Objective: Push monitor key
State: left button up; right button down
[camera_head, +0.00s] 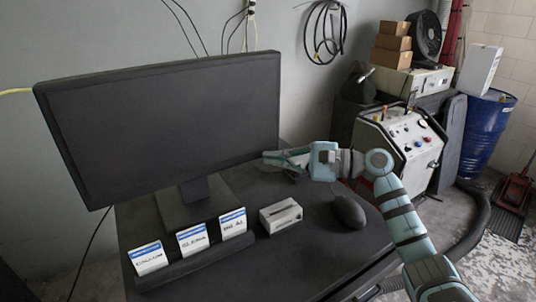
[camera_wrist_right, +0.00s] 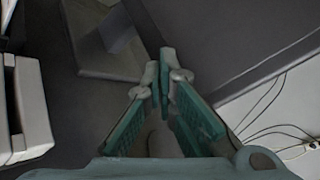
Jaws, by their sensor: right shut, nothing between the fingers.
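A large black monitor (camera_head: 165,120) stands on a dark desk, its screen dark. My right gripper (camera_head: 268,158) is shut and empty, its fingertips at the monitor's lower right corner. In the right wrist view the closed fingertips (camera_wrist_right: 165,62) meet close to the monitor's dark edge (camera_wrist_right: 235,40); I cannot tell whether they touch it. No separate key can be made out on the monitor. The monitor's stand (camera_head: 187,200) shows on the desk and also in the right wrist view (camera_wrist_right: 100,40). My left gripper is not in view.
On the desk (camera_head: 290,250) are a row of white labelled cards (camera_head: 192,239), a small white box (camera_head: 281,214) and a black mouse (camera_head: 349,211). A grey machine (camera_head: 400,145), a blue barrel (camera_head: 487,130) and cardboard boxes (camera_head: 392,45) stand behind at right.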

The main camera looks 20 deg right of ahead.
jog(key=shift+s+d, duration=0.1)
jog(key=shift+s, duration=0.35)
jog(key=shift+s, duration=0.15)
jog(key=s, duration=0.5)
jog(key=shift+s+d, duration=0.2)
jog(key=shift+d, duration=0.2)
jog(key=shift+s, duration=0.25)
jog(key=shift+w, duration=0.1)
jog(key=shift+w, duration=0.1)
